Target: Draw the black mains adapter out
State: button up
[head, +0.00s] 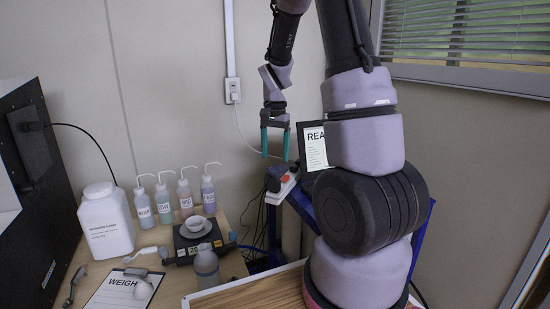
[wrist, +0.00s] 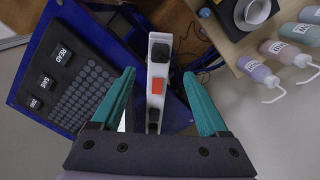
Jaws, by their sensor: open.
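A white power strip (head: 283,192) is mounted beside the desk; it also shows in the wrist view (wrist: 163,38). A black block that looks like the mains adapter (head: 274,180) sits on its near end; it also shows in the wrist view (wrist: 160,52). A red piece (wrist: 157,86) sits midway along the strip, with smaller black pieces (wrist: 153,121) at the other end. My gripper (head: 275,157) is open and empty above the strip, its teal fingers pointing down. In the wrist view the fingers (wrist: 158,74) stand either side of the strip, apart from it.
A dark keypad panel (wrist: 72,72) on a blue frame lies close beside the strip. A scale (head: 199,240) with a white cup, several wash bottles (head: 186,197) and a white jar (head: 106,222) stand on the desk. Cables hang near the strip.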

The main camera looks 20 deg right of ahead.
aim_at(275, 180)
notch_tip(275, 180, down, 11)
jog(key=shift+r, duration=0.2)
dwell(0.4)
grip_shut()
jog(key=c, duration=0.9)
grip_release()
jog(key=shift+c, duration=0.2)
grip_shut()
jog(key=shift+r, duration=0.65)
jog(key=shift+r, duration=2.05)
